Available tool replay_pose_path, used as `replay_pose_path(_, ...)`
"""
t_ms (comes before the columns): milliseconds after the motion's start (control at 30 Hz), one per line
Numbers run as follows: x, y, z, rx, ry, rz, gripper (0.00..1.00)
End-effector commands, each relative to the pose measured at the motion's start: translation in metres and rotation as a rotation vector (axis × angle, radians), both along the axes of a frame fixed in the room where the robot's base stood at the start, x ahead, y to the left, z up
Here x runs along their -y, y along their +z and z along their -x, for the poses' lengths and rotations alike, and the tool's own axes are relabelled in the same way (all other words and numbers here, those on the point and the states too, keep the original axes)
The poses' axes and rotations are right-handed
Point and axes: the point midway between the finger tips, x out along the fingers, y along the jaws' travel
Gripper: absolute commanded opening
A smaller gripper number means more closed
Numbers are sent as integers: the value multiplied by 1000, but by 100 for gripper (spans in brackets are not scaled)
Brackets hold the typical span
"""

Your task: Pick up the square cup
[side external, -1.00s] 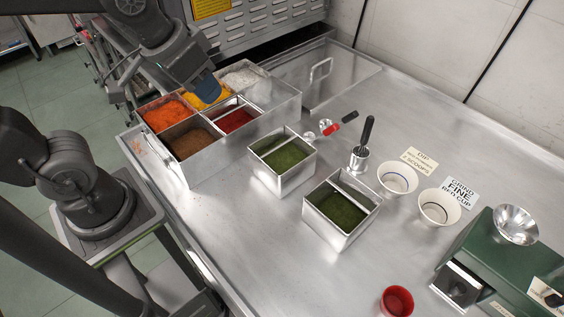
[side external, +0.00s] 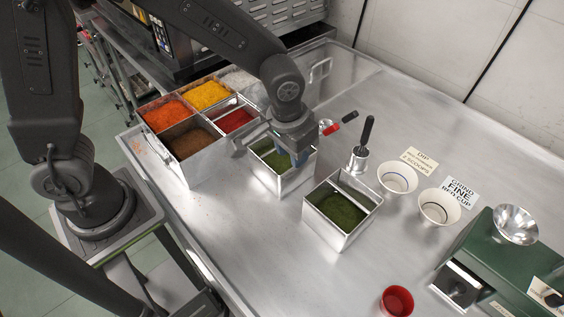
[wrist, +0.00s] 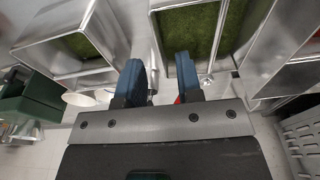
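No separate small square cup stands out. The square vessels I see are two open metal containers with green contents, one at the left (side external: 262,178) and one at the right (side external: 327,229). My gripper (side external: 300,160) points down over the back right part of the left container. In the wrist view its two blue fingers (wrist: 160,62) are apart, with a metal wall edge showing between them. I cannot tell whether they touch it. The left container (wrist: 152,24) is at the top middle there, and the right one (wrist: 112,30) is at upper left.
A compartment tray (side external: 182,180) of coloured powders stands left. A green grinder (side external: 499,265) is at right. The front middle is clear.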

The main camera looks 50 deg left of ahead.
Motion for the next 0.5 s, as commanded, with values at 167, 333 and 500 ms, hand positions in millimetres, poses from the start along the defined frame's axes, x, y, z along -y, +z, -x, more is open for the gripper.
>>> replay_pose_path(167, 0, -22, -4, -1, 1, 0, 33)
replay_pose_path(333, 0, -32, -7, -1, 1, 0, 33)
replay_pose_path(500, 3, -54, -17, -2, 1, -1, 33)
